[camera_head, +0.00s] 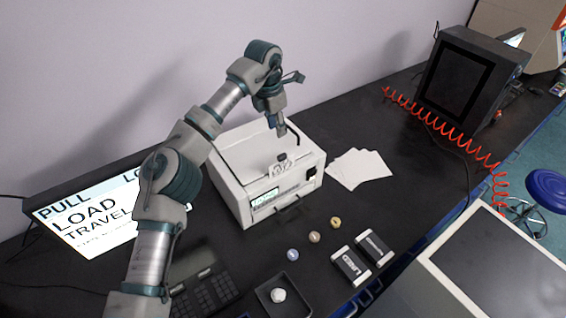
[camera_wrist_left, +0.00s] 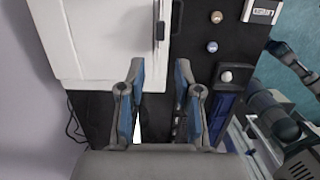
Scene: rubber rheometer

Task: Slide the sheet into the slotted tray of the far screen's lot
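Several white sheets (camera_head: 358,168) lie fanned on the black counter right of the white instrument. A lit screen (camera_head: 90,215) at the left reads PULL, LOAD, TRAVEL. A dark-framed screen (camera_head: 455,82) stands at the far right, its face dark. My left gripper (camera_head: 281,130) is above the white instrument; its fingers (camera_wrist_left: 158,95) are apart and empty in the left wrist view.
The white instrument (camera_head: 240,195) stands mid-counter. Small round pucks (camera_head: 314,237) and a black dish (camera_head: 283,297) with a white lump lie before it. A keypad (camera_head: 205,292) is at left. A red coiled cord (camera_head: 440,125) crosses the right side.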

